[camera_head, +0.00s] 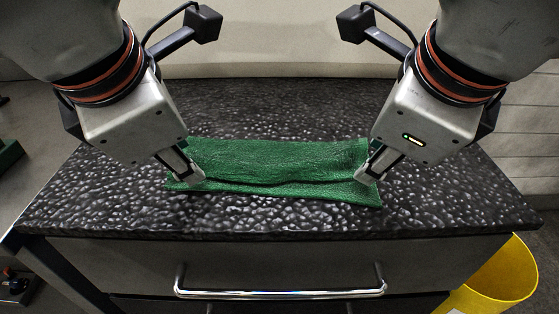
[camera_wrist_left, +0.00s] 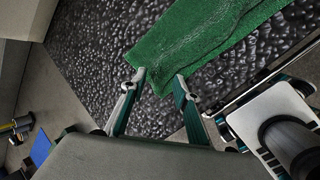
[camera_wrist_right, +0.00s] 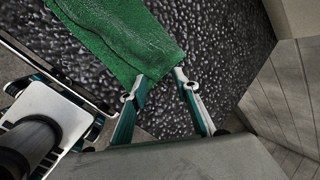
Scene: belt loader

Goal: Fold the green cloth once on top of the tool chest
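The green cloth (camera_head: 275,160) lies on the black, bumpy top of the tool chest (camera_head: 270,220). A layer edge or crease runs along its length near the front, with a narrow green strip in front of it. My left gripper (camera_head: 193,178) is at the cloth's left front end; in the left wrist view its fingers (camera_wrist_left: 158,80) are apart, with a corner of the cloth (camera_wrist_left: 205,40) between or just above them. My right gripper (camera_head: 366,180) is at the right front end; in the right wrist view its fingers (camera_wrist_right: 161,80) are apart, the cloth (camera_wrist_right: 120,40) reaching the left finger.
The chest top is clear behind the cloth and on both sides. A metal drawer handle (camera_head: 280,293) runs across the chest front. A yellow bin (camera_head: 505,275) stands at the lower right. A pale wall (camera_head: 275,45) rises behind the chest.

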